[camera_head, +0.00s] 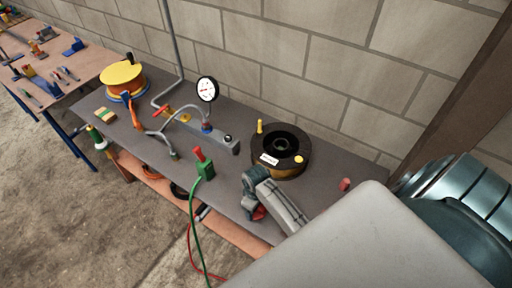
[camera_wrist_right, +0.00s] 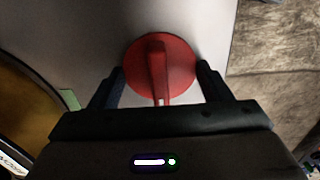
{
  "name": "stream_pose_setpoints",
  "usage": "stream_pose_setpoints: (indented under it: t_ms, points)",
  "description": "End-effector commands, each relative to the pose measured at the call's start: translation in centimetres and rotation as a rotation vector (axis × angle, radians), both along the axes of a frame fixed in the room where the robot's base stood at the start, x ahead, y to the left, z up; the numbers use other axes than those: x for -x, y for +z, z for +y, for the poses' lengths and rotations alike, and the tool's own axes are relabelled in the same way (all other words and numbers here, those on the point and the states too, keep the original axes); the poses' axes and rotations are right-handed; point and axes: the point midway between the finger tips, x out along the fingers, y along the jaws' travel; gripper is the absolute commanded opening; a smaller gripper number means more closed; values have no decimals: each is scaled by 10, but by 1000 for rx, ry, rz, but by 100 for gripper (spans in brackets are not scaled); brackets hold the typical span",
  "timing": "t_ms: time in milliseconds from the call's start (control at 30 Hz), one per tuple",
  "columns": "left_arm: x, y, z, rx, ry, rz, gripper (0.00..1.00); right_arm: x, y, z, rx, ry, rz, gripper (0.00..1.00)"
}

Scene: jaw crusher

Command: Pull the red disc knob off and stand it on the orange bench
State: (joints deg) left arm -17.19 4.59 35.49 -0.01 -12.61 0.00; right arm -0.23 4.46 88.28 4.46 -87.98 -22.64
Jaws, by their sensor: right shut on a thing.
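The red disc knob (camera_wrist_right: 175,68) is a flat red disc with a raised bar across it, centred in the right wrist view. My right gripper (camera_wrist_right: 160,82) has one finger at each side of the disc and is shut on it. In the head view the gripper (camera_head: 256,204) is low at the front edge of the grey table, with a bit of red (camera_head: 259,213) showing under it. Whether the knob is still on a mount is hidden. A bench with an orange-tan top (camera_head: 84,62) stands at the upper left. My left gripper is not in view.
The grey table (camera_head: 228,192) carries a black ring-shaped part (camera_head: 295,160), a dial gauge (camera_head: 207,89), a green box with a red lever (camera_head: 205,171) and a yellow-topped drum (camera_head: 122,76). A small red piece (camera_head: 344,184) lies at right. Cables hang over the front edge.

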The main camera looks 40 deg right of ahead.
Motion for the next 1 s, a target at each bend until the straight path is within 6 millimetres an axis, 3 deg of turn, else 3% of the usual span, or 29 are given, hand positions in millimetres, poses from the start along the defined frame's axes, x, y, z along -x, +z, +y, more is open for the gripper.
stream_pose_setpoints:
  t_ms: [33,67,200,567,733,1000]
  points:
    - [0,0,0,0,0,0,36,0,-1,0,-1,0,1,35]
    - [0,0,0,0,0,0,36,0,-1,0,-1,0,1,73]
    - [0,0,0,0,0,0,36,0,-1,0,-1,0,1,97]
    - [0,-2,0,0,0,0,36,0,4,0,0,0,0,97]
    - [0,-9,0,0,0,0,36,0,27,0,1,1,-4,97]
    - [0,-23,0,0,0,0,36,-1,81,0,1,0,-4,97]
